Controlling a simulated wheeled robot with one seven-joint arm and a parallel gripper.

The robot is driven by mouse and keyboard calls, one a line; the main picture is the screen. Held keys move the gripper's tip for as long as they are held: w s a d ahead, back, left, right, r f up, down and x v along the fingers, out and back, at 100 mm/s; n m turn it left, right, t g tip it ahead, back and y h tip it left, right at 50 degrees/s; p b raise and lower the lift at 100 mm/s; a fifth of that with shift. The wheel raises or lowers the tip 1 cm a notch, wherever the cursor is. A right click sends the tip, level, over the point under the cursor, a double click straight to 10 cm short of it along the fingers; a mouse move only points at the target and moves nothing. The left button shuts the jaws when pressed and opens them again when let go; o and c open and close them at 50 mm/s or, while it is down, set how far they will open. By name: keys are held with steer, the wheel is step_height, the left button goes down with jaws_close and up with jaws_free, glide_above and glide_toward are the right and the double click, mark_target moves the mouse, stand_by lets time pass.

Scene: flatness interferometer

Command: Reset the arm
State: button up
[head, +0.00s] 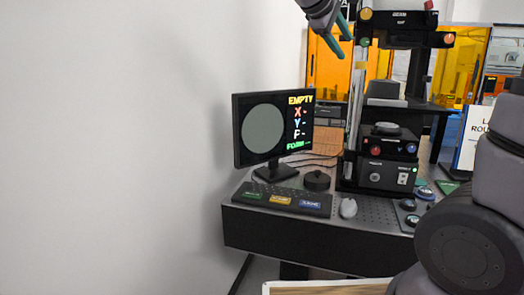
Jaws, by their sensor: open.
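My gripper (344,46) shows at the top of the head view, with two teal fingers pointing down and to the right. The fingers are apart and nothing shows between them. In the picture it lies just left of the upper part of the black interferometer (389,175), above the monitor (238,130). The monitor reads "EMPTY" with X, Y and P lines beside a grey-green disc. Part of my arm fills the lower right and hides some of the bench's right side.
The black perforated bench (260,225) carries a keypad with coloured labels (280,199), a round black puck (317,181), a white mouse (348,208) and small discs at the right. Orange panels (326,75) stand behind. A bare white wall (110,140) fills the left.

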steer(key=s+d+f+m+y, duration=0.2)
steer(key=s+f+m+y, duration=0.3)
steer(key=s, duration=0.3)
steer(key=s+d+f+m+y, duration=0.2)
steer(key=s+f+m+y, duration=0.3)
steer(key=s+f+m, duration=0.2)
steer(key=shift+s+d+m+g, duration=0.3)
steer(key=shift+s+m+g, duration=0.1)
steer(key=shift+s, duration=0.45)
stand_by(1.1)
